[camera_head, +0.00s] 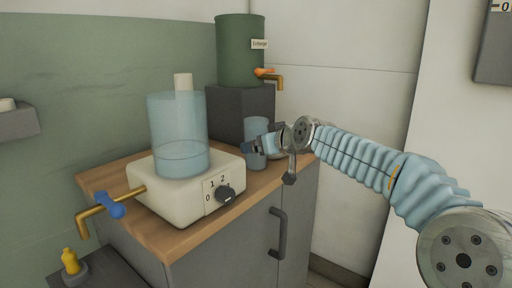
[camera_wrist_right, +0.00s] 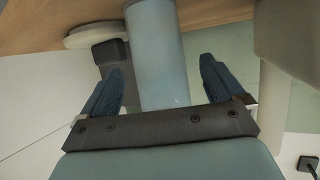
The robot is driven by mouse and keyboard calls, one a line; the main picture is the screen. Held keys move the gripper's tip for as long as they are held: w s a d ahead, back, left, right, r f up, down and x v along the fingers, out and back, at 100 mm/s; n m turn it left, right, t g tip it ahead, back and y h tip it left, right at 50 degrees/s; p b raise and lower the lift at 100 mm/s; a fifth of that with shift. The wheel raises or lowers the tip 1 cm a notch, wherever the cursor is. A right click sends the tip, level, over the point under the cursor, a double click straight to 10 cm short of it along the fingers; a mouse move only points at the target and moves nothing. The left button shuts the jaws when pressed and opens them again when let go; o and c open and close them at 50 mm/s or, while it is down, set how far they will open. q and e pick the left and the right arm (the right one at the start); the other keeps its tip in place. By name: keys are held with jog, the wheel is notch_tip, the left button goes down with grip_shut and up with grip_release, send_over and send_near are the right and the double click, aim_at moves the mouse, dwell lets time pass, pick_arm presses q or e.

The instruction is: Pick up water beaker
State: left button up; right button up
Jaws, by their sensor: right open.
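The water beaker (camera_head: 255,132) is a small, blue, see-through upright cylinder on the wooden counter top, right of the white heater unit. My right gripper (camera_head: 258,147) is beside it, reaching in from the right. In the right wrist view the beaker (camera_wrist_right: 158,45) stands between the two dark blue fingers of the open gripper (camera_wrist_right: 160,75), with visible gaps on both sides. The far finger is partly hidden in the head view. My left gripper is not in view.
A white heater unit (camera_head: 142,181) with a knob carries a large clear cylinder (camera_head: 178,118). A green tank (camera_head: 240,52) with an orange-handled tap stands on a dark block (camera_head: 238,108) behind the beaker. The wooden counter's front edge (camera_head: 205,232) lies above a grey cabinet.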

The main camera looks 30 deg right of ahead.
jog(key=shift+x, duration=1.55)
jog(key=shift+d, duration=0.1)
jog(key=c, duration=1.3)
